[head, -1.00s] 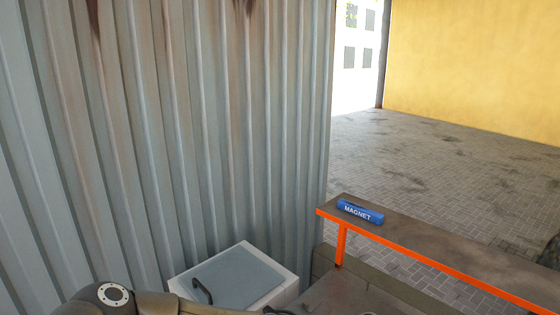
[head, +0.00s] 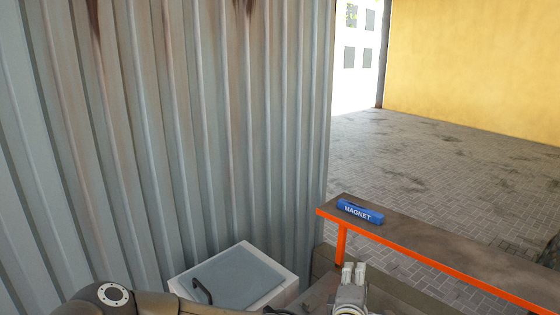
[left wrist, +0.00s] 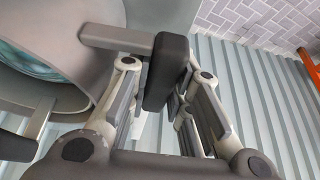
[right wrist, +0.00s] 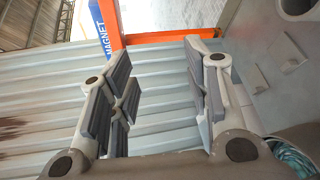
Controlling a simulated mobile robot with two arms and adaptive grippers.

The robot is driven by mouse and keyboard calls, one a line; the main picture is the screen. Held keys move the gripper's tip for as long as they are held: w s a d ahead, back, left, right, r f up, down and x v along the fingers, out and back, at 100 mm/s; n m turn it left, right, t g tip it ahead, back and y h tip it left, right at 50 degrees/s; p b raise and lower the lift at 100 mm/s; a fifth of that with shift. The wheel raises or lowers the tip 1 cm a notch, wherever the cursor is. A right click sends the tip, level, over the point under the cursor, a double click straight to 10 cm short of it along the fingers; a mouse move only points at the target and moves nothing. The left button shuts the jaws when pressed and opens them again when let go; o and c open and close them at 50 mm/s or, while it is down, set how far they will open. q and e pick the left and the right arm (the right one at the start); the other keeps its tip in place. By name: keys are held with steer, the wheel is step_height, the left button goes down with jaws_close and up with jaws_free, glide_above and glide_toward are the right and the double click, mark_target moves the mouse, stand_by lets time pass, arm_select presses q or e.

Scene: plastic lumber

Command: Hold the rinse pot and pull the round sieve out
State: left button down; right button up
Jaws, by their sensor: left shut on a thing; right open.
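In the left wrist view the grey rinse pot (left wrist: 95,65) fills the left side, with teal strands (left wrist: 45,45) inside its round wall. My left gripper (left wrist: 165,90) is shut on its dark-gripped handle (left wrist: 167,72). My right gripper (right wrist: 155,85) is open and empty, its fingers well apart. It also shows upright at the bottom of the head view (head: 353,274). Teal strands inside a rounded grey edge (right wrist: 297,155) show at the lower right of the right wrist view, beside that gripper. I cannot clearly tell the round sieve from the pot.
A blue magnet bar (head: 360,211) lies on an orange-edged shelf (head: 440,250) at the right. A white box with a grey top (head: 240,275) stands before the corrugated wall (head: 200,130). A grey panel (right wrist: 275,65) is close right of my right gripper.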

steer(key=w+a+f+m+g+y, duration=0.1)
steer(key=a+f+m+g+y, duration=0.25)
steer(key=f+m+g, duration=0.2)
steer(key=s+a+g+y, duration=0.1)
steer(key=a+g, duration=0.1)
steer(key=a, duration=0.1)
steer(key=s+a+r+m+g+y, duration=0.1)
steer(key=a+g+y, duration=0.1)
steer(key=a, duration=0.2)
steer(key=s+a+g+y, duration=0.2)
steer(key=a, duration=0.2)
steer(key=shift+a+r+m, duration=0.1)
steer(key=shift+r+m, duration=0.2)
steer(key=shift+m, duration=0.05)
steer(key=shift+x, duration=5.95)
steer(key=shift+a, duration=0.1)
steer(key=shift+c, duration=0.4)
jaws_close()
steer(key=shift+r, duration=0.1)
